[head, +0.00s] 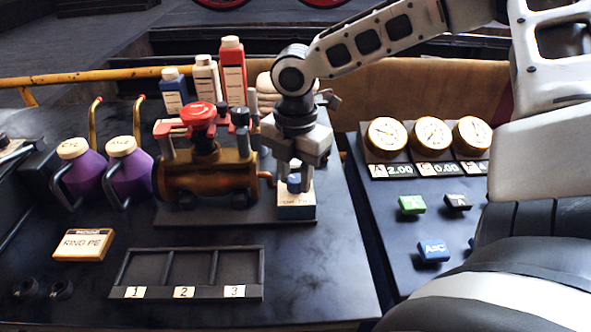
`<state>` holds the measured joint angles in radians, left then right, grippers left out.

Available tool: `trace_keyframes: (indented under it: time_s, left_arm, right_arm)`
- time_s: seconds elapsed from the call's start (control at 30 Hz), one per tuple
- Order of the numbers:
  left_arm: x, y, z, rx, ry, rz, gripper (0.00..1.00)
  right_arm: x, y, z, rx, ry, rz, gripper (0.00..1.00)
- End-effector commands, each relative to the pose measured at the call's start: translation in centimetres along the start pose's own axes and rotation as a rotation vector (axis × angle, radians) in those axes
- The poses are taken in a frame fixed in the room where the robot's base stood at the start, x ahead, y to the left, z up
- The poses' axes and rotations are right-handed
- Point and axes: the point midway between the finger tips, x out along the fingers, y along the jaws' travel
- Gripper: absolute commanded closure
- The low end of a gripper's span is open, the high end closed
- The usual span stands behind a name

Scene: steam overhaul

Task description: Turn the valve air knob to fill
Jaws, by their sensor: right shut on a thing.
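A small blue knob (294,184) sits on a pale block (296,207) at the right end of the brass valve assembly. I take it for the valve air knob; the lettering on the block is too small to read. My right gripper (294,176) points straight down over the block and is shut on the blue knob, hiding part of it. The brass valve body (205,177) has a red handwheel (198,114) on top and stands on a dark plate just left of my right gripper. The knob's pointer direction cannot be seen. My left gripper is not in view.
Two purple jugs (128,172) stand left of the valve. Bottles (233,75) stand behind it. A tray (188,292) with numbered slots lies in front. A panel with gauges (432,134) and coloured buttons (432,251) is right, across a gap.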

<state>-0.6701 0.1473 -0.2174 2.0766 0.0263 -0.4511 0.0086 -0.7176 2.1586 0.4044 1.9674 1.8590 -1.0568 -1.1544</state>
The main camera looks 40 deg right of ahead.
Motion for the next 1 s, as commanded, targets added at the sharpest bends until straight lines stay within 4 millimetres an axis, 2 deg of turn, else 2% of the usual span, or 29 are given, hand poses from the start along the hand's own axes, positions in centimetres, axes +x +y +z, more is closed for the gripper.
trace_keyframes:
  time_s: [0.23, 1.0]
  left_arm:
    - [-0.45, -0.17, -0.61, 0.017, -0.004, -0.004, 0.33]
    - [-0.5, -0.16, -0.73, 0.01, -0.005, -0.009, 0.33]
  right_arm:
    - [-0.22, 0.03, 0.06, 0.222, -0.002, -0.001, 0.92]
    - [-0.06, 0.12, 0.15, 0.954, -0.003, 0.002, 0.92]
